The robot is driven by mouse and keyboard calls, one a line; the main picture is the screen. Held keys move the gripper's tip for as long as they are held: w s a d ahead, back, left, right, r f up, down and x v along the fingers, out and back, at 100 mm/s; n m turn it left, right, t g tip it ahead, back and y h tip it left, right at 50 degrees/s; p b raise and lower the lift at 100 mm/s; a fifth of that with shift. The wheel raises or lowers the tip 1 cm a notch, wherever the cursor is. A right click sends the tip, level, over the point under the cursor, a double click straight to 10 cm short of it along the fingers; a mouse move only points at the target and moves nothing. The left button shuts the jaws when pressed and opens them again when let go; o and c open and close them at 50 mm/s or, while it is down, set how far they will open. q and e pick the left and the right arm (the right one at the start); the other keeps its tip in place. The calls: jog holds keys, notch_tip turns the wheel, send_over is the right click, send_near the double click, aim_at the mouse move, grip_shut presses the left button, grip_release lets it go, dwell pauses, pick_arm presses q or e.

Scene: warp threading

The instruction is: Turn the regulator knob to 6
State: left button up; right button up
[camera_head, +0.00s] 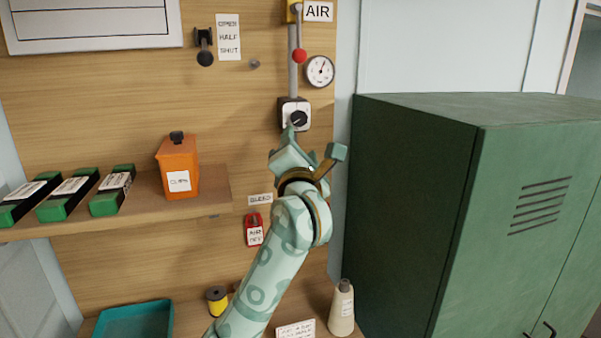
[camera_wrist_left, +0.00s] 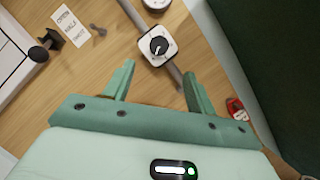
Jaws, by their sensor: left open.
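The regulator knob (camera_head: 299,119) is a black round knob on a white-faced block on the wooden wall panel, below the air gauge (camera_head: 320,71). In the left wrist view the knob (camera_wrist_left: 158,46) shows a pale pointer line; I cannot read any numbers around it. My left gripper (camera_head: 312,143) is open and empty, just below the knob in the head view. In the wrist view its two fingers (camera_wrist_left: 159,76) stand apart, with the knob beyond their tips, roughly centred between them and not touched. My right gripper is not in view.
A red-ball lever (camera_head: 299,56) hangs on the pipe above the knob. A green cabinet (camera_head: 400,190) stands close on the right. A shelf (camera_head: 216,190) with an orange box (camera_head: 178,165) is at left. A red tag (camera_head: 254,232) hangs below. A bottle (camera_head: 342,310) stands lower right.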

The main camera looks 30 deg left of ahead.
pick_arm(q)
jog(key=b+v, duration=0.1)
jog(key=v, duration=0.4)
dwell(0.4)
